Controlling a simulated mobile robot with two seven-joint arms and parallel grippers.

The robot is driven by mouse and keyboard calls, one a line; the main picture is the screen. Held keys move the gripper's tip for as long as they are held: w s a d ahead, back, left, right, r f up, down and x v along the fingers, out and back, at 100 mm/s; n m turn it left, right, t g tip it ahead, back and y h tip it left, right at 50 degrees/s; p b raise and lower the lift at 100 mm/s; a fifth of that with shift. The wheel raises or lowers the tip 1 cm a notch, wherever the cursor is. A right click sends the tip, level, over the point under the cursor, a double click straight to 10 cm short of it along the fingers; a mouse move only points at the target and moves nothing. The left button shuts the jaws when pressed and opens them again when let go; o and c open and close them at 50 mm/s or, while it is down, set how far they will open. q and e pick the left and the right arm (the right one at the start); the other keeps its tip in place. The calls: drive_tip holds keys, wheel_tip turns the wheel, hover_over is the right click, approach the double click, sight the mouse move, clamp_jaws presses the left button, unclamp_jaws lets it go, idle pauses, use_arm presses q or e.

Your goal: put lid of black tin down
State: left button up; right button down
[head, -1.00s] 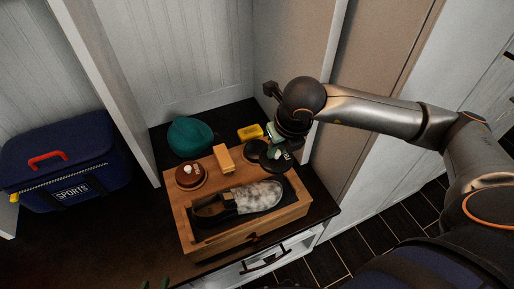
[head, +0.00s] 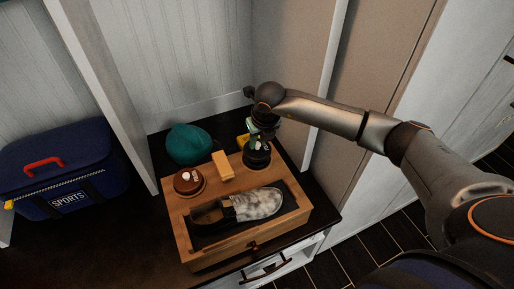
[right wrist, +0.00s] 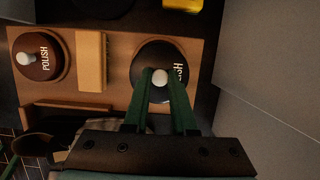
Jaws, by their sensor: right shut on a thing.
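The black lid (right wrist: 150,58) has a white knob (right wrist: 160,77) and pale lettering. My right gripper (right wrist: 161,80) points down with its green fingers shut on that knob. In the head view my right gripper (head: 255,142) and the black lid (head: 259,153) are over the back right corner of the wooden shoe box. The black tin's body lies under the lid and is mostly hidden. I cannot tell whether the lid touches the tin or hovers just above it. My left gripper is out of view.
On the wooden box (head: 196,253) are a brown polish tin (head: 187,183) with a white knob, a tan block (head: 222,166) and a shoe (head: 240,206). A teal cap (head: 188,143) and a yellow item (head: 242,140) are behind. A wall panel stands close on the right.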

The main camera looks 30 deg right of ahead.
sight(258, 144)
drive_tip(key=shift+x, duration=1.9)
drive_tip(key=shift+s, duration=0.15)
drive_tip(key=shift+f+b, duration=0.2)
drive_tip(key=shift+b, duration=0.1)
drive_tip(key=c, duration=0.7)
unclamp_jaws()
